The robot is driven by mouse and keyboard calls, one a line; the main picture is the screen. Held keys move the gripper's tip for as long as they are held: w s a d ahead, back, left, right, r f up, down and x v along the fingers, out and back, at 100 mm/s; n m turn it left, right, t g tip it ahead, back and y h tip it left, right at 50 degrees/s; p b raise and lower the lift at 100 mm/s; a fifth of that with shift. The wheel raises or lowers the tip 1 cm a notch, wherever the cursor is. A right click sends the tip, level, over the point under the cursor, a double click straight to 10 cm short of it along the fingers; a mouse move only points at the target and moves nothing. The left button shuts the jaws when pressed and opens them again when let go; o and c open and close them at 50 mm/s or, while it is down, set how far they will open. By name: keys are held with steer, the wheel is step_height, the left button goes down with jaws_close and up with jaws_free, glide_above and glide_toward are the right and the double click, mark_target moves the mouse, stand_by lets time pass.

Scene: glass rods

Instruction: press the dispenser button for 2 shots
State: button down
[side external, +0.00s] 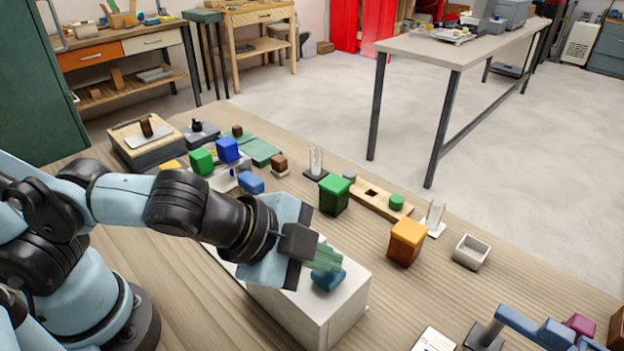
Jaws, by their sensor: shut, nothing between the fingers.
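The dispenser looks like a white box (318,312) in the front middle of the wooden table. A teal rounded button (328,281) is on its top face. My gripper (334,260) reaches in from the left, its fingers shut and empty. In the picture the fingertips lie just over the upper edge of the button and hide part of it. I cannot tell from this one view whether they touch it or hover above it. My wrist hides the left part of the white box.
A green block (334,196) and an orange-topped block (406,242) stand behind the dispenser. A wooden board (368,195), clear upright pieces in small stands and a grey tray (471,252) lie farther back and right. A blue jointed object (540,328) is at the front right.

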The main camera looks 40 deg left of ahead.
mark_target(322, 274)
steer(key=shift+f, duration=0.45)
stand_by(0.3)
steer(key=shift+r, duration=1.15)
steer(key=shift+r, duration=2.5)
